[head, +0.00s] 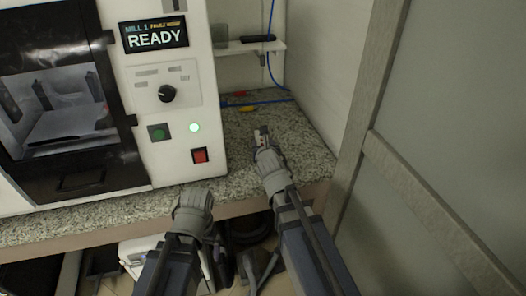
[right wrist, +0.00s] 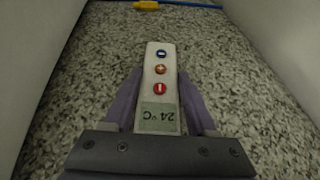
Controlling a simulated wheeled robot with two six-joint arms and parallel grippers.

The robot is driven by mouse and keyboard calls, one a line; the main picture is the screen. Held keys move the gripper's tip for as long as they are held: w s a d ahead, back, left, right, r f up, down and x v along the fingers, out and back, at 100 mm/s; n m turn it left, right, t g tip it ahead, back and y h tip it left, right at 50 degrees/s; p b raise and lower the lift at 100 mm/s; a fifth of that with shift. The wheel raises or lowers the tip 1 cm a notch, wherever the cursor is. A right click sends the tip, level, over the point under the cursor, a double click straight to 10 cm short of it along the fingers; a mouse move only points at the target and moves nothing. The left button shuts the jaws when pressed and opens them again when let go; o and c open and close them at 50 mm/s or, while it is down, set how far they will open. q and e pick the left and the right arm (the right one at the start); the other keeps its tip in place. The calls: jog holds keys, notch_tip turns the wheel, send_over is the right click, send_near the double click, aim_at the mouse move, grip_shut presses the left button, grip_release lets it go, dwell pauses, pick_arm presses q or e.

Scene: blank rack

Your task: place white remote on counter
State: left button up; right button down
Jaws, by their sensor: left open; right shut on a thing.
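The white remote (right wrist: 160,88) has a small display reading 24 °C and blue, orange and red buttons. My right gripper (right wrist: 158,104) is shut on its display end, with the far end sticking out ahead over the speckled counter (right wrist: 240,90). I cannot tell whether the remote touches the counter. In the head view my right gripper (head: 262,137) is over the counter (head: 300,142), right of the machine, and the remote there is small and mostly hidden. My left gripper (head: 193,200) is low at the counter's front edge by the machine; its fingers are hard to see.
A white machine (head: 165,60) with a READY screen stands left on the counter. A shelf (head: 250,46) holds a dark object (head: 258,38). A blue cable (head: 270,101) and a yellow item (head: 247,108) lie behind my right gripper. A framed panel (head: 440,150) bounds the right.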

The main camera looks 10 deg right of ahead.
pick_arm(q)
jog(key=shift+f, duration=0.2)
pick_arm(e)
jog(key=shift+f, duration=0.25)
jog(key=shift+f, duration=0.2)
pick_arm(q)
jog(key=shift+f, duration=0.15)
pick_arm(e)
jog(key=shift+c, duration=1)
grip_release()
jog(key=shift+r, duration=0.1)
